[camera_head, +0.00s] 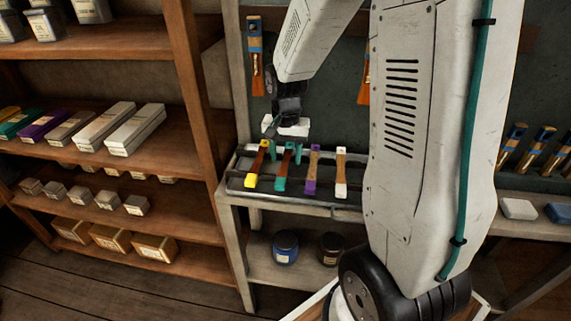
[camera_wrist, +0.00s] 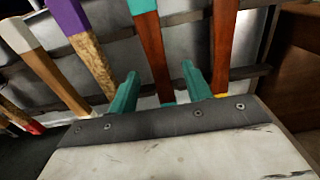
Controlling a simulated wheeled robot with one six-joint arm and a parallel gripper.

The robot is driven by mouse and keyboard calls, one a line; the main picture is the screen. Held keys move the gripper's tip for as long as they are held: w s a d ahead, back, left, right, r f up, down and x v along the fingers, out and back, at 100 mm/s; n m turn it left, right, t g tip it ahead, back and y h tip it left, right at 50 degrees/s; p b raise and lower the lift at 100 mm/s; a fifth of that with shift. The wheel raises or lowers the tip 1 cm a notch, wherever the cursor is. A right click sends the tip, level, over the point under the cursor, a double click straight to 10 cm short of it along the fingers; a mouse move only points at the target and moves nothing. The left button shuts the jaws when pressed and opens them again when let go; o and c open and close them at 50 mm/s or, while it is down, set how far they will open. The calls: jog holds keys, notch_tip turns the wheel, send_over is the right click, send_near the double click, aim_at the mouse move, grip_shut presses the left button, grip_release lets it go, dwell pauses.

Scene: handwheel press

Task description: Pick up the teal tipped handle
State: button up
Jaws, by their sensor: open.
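The teal tipped handle (camera_head: 281,183) lies on a rack, second from the left, with a brown wooden shaft. In the wrist view the teal tipped handle (camera_wrist: 151,55) runs between my two teal fingers, its teal end at the top and a little teal near the gripper base. My gripper (camera_head: 286,156) is open over the far part of this handle. In the wrist view my gripper (camera_wrist: 160,82) has a finger on each side of the shaft, with gaps showing. I cannot tell how far the fingertips are above or below it.
A yellow tipped handle (camera_head: 257,165) lies close on the left; purple tipped (camera_head: 312,170) and white tipped (camera_head: 340,172) handles lie on the right. They rest on a metal rack tray (camera_head: 350,213). Jars (camera_head: 286,247) stand below. Boxed shelves (camera_head: 100,190) are on the left.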

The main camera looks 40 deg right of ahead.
jog(key=shift+f, duration=0.4)
grip_shut()
jog(key=shift+r, duration=0.1)
